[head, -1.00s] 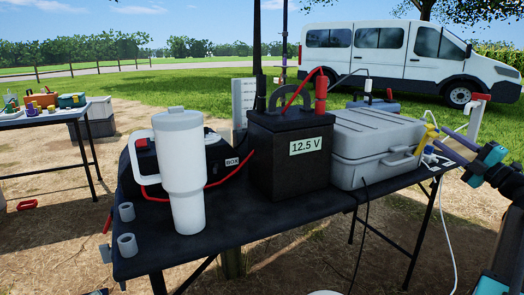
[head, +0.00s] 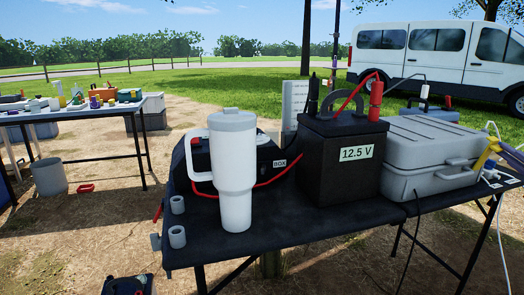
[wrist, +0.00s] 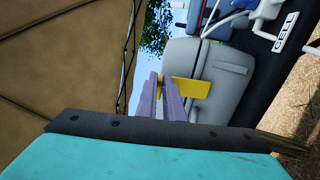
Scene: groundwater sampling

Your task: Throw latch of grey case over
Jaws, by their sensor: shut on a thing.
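The closed grey case (head: 437,150) stands at the right end of the black table in the head view, with its light handle at its front. A yellow latch piece (head: 486,152) shows at its right end, near the picture's edge. In the wrist view the case (wrist: 184,60) appears turned on its side, and the yellow latch (wrist: 192,88) lies at the purple fingers of my gripper (wrist: 160,84). The fingers are close together and shut on the latch. They hide part of it, so its exact angle is hard to tell.
A black battery box (head: 341,160) reading 12.5 V stands left of the case. A white tumbler (head: 233,170) and small grey cups are further left. Cables hang around the case's right end and front. A white van (head: 440,55) is behind.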

